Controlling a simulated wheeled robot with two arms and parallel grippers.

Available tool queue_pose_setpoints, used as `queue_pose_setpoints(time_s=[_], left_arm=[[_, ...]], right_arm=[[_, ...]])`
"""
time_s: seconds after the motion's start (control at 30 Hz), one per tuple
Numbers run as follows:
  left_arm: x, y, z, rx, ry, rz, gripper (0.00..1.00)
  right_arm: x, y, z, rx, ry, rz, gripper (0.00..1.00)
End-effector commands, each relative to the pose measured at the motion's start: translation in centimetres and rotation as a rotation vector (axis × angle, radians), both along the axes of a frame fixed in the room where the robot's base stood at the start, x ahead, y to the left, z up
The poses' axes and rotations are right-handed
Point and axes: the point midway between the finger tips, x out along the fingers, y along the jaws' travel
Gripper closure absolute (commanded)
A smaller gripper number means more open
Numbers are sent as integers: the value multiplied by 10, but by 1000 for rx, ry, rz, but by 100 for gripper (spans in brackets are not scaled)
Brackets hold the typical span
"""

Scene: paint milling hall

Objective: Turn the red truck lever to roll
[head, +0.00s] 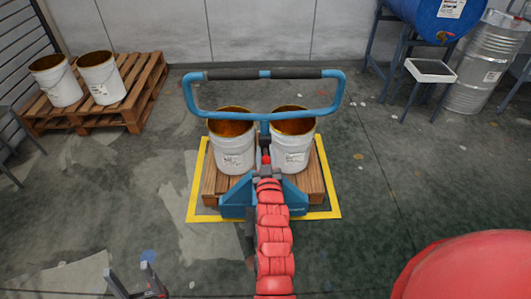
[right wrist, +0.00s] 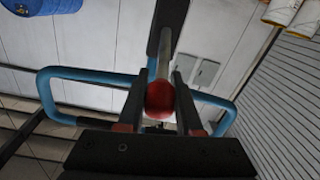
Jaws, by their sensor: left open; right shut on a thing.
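The blue pallet truck (head: 236,210) stands at the centre of the head view with its looped handle (head: 190,100) raised. Its lever ends in a red knob (head: 266,159) below the handle. In the right wrist view the red knob (right wrist: 160,99) sits between the fingers of my right gripper (right wrist: 159,100), which is shut on it. In the head view my right gripper (head: 266,170) is at the truck's middle, partly hidden by my red arm. My left gripper (head: 133,275) is open and empty at the bottom left, above the floor. The lever's setting cannot be read.
Two white buckets (head: 231,155) (head: 293,157) stand on a wooden pallet (head: 209,184) inside a yellow floor outline (head: 192,200). Another pallet (head: 135,99) with two buckets is at back left. A blue drum (head: 425,15) on a stand and a steel drum (head: 475,80) are at right.

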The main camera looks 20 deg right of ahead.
Motion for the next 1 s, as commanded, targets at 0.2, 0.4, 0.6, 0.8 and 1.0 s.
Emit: queue_pose_setpoints(time_s=[0.2, 0.4, 0.6, 0.8, 1.0], left_arm=[[0, 0, 0, 0, 0, 0, 36], [0, 0, 0, 0, 0, 0, 36], [0, 0, -1, 0, 0, 0, 36], [0, 0, -32, 0, 0, 0, 36], [0, 0, -78, 0, 0, 0, 36]], right_arm=[[0, -1, 1, -3, -2, -2, 100], [0, -1, 1, -3, -2, -2, 100], [0, -1, 0, -3, -4, -2, 100], [-3, 0, -16, -28, -83, -1, 100], [-9, 2, -30, -72, -245, -2, 100]])
